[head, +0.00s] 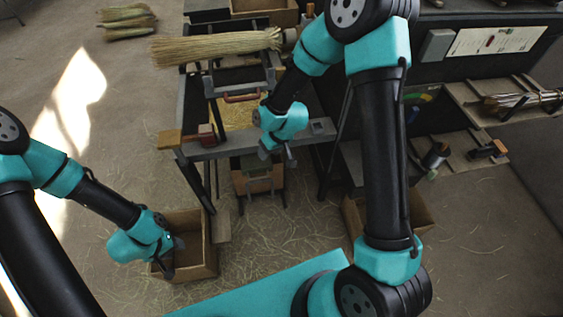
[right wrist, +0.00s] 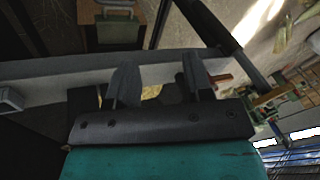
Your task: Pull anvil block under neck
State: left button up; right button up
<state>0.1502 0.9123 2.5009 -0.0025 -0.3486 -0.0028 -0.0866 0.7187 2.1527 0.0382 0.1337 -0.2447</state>
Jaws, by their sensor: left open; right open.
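A straw broom (head: 215,47) lies across the stand at the top, its bound neck (head: 274,38) pointing right. I cannot tell for certain which piece is the anvil block. A reddish-brown block (head: 206,133) sits on the left part of the grey front rail (head: 235,146), and a red curved handle (head: 242,98) shows on the frame below the broom. My right gripper (head: 279,155) is open and empty at the front rail; in the right wrist view its two fingers (right wrist: 158,85) stand apart near the rail. My left gripper (head: 174,256) is open over a box, away from the stand.
An open wooden box (head: 208,262) stands on the floor at lower left, another (head: 414,200) at right behind my arm. A small crate (head: 246,184) is under the rail. Shelves (head: 465,158) with tools stand at right. Straw litters the open floor.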

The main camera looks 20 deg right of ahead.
jog(key=shift+m, duration=0.6)
jog(key=shift+s+d+f, duration=0.6)
jog(key=shift+s+f, duration=0.25)
jog(key=shift+f, duration=0.05)
jog(key=shift+s+d+f, duration=0.6)
jog(key=shift+s+f, duration=0.25)
